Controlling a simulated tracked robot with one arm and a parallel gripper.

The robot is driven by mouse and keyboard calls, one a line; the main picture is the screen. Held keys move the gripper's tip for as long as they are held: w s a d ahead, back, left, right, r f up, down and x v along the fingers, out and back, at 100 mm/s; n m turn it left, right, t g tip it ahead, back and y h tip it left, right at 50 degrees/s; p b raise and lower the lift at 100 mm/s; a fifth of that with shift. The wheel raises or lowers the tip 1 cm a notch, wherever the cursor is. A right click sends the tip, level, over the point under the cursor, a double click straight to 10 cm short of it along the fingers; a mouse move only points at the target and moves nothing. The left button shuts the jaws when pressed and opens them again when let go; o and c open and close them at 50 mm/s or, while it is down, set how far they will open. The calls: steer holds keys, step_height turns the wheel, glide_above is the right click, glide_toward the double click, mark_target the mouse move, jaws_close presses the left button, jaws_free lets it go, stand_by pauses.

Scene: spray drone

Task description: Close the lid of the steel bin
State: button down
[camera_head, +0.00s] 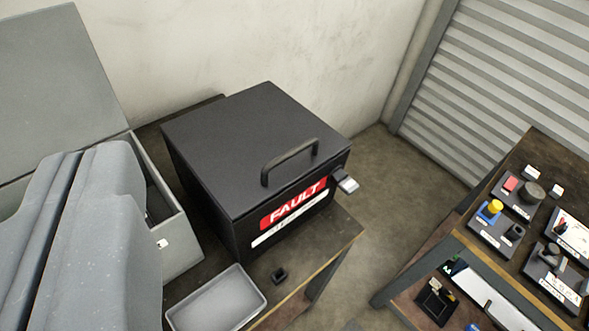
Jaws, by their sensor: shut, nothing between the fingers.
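The steel bin (178,238) is a grey box at the left, on the dark table. Its flat grey lid (52,75) stands open, tilted up and back against the wall side. A narrow part of the dark inside shows at the bin's right. My gripper (82,158), large, grey and speckled, fills the lower left. It is shut and empty, and it is in front of the bin in the picture. It hides most of the bin's opening and front. I cannot tell whether it touches the bin.
A black box (235,145) with a handle and a red FAULT label stands right of the bin, its lid down. A shallow grey tray (172,318) lies in front. A second table (520,158) with controls is at the right. Floor (385,165) shows between the tables.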

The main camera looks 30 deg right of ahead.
steer(key=w+d+f+n+g+y+p, duration=0.25)
steer(key=w+d+f+g+p, duration=0.4)
steer(key=w+d+p, duration=0.65)
steer(key=shift+n+g, duration=0.45)
steer(key=shift+n, duration=0.3)
steer(key=w+f+p, duration=0.1)
steer(key=w+f, duration=0.1)
steer(key=f, duration=0.3)
steer(key=w+d+f+p, duration=0.1)
steer(key=f, duration=0.4)
steer(key=w+d+f+p, duration=0.1)
steer(key=w+f+p, duration=0.1)
steer(key=f, duration=0.4)
steer(key=shift+w+d, duration=0.1)
steer(key=shift+w, duration=0.25)
step_height(320, 180, down, 4)
steer(key=shift+f, duration=0.2)
